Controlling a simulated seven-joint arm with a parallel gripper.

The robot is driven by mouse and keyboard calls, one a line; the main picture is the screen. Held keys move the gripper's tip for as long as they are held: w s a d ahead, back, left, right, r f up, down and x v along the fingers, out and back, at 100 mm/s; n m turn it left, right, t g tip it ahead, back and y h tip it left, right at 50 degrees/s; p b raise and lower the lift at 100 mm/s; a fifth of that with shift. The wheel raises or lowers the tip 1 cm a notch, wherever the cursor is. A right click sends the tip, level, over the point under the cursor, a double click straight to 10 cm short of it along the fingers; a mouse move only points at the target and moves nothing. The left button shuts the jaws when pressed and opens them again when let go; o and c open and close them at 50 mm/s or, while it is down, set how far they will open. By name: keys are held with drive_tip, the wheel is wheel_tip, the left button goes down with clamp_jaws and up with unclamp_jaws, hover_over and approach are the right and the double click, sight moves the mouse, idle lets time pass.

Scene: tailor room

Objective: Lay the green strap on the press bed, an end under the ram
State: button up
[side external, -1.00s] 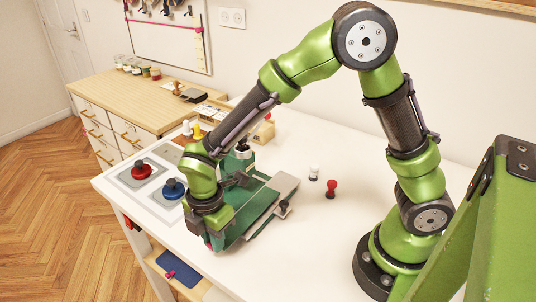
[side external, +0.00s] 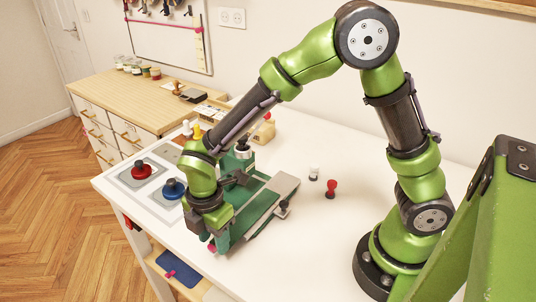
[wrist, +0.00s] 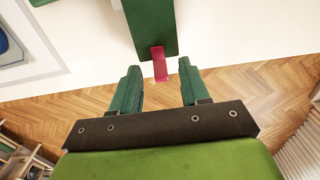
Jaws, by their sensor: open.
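The green strap (wrist: 148,25) shows in the wrist view as a flat green strip with a pink tab (wrist: 159,63) at its near end. The tab reaches past the white table's edge. In the side view the strap (side external: 238,226) lies along the green press, its tab low at the front; its far end and exact contact with the bed are unclear. The press (side external: 243,165) has an upright head with a dark knob at the back. My gripper (wrist: 158,88) is open, its two green fingers apart on either side of the tab's line, empty. It also shows above the strap's front end (side external: 212,232).
A red-handled (side external: 141,170) and a blue-handled tool (side external: 174,188) stand on pads left of the press. A white peg (side external: 314,172) and a red peg (side external: 331,187) stand to its right. The table's front right is clear.

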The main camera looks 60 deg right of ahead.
wheel_tip(320, 180, up, 16)
idle(0.3)
drive_tip(key=shift+f, duration=0.1)
drive_tip(key=s+d+r+m+t+y, duration=0.1)
drive_tip(key=s+d+m, duration=0.4)
drive_tip(key=m, duration=0.6)
drive_tip(key=s+d+r+m+t+y, duration=0.1)
drive_tip(key=s+d+r+m+t, duration=0.2)
drive_tip(key=d+m, duration=0.7)
drive_tip(key=s+m+t, duration=0.1)
drive_tip(key=s+t, duration=0.1)
drive_tip(key=t, duration=0.1)
drive_tip(key=shift+s+d, duration=0.15)
drive_tip(key=shift+d, duration=0.15)
